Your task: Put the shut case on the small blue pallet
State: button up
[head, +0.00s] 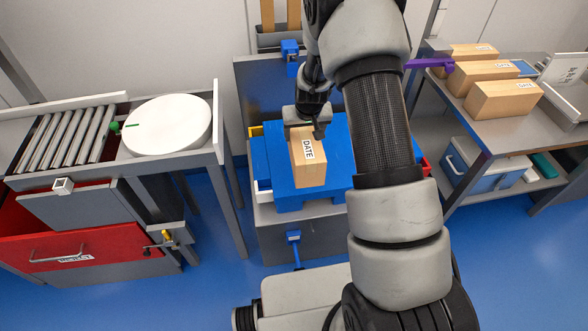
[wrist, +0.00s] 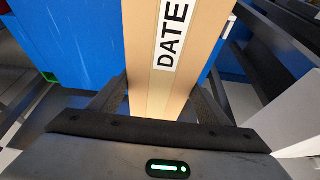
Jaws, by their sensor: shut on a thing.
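A shut tan case (head: 310,169) with a white DATE label is upright at the small blue pallet (head: 283,193) in the head view. My gripper (head: 306,132) is shut on the top of this case. In the wrist view the case (wrist: 165,85) runs between the two fingers of my gripper (wrist: 160,105), with the blue pallet (wrist: 75,40) behind it. The case is over the pallet's near part; whether its underside touches the pallet cannot be told. My arm hides part of the pallet's right side.
Several similar tan cases (head: 503,99) stand on the grey bench at the right, by a purple part (head: 430,64). A roller track (head: 66,140) and white round turntable (head: 168,125) are at the left, above a red drawer (head: 85,246). A blue cooler (head: 478,168) sits on the lower shelf.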

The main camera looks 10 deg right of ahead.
jog(key=w+b, duration=0.2)
jog(key=w+f+b, duration=0.1)
jog(key=w+b, duration=0.1)
jog(key=w, duration=0.1)
jog(key=w+a+b, duration=0.1)
jog(key=w, duration=0.2)
jog(key=shift+a+f+b, duration=0.1)
jog(key=shift+f+b, duration=0.2)
jog(key=shift+b, duration=0.1)
jog(key=shift+w+a+r+b, duration=0.1)
jog(key=shift+w+b, duration=0.2)
jog(key=shift+w, duration=0.2)
jog(key=shift+w+f+b, duration=0.1)
jog(key=shift+f+b, duration=1.1)
jog(key=shift+f, duration=3.65)
jog(key=shift+f, duration=0.15)
jog(key=o, duration=2.1)
jog(key=shift+s+f, duration=0.15)
jog(key=shift+s, duration=0.05)
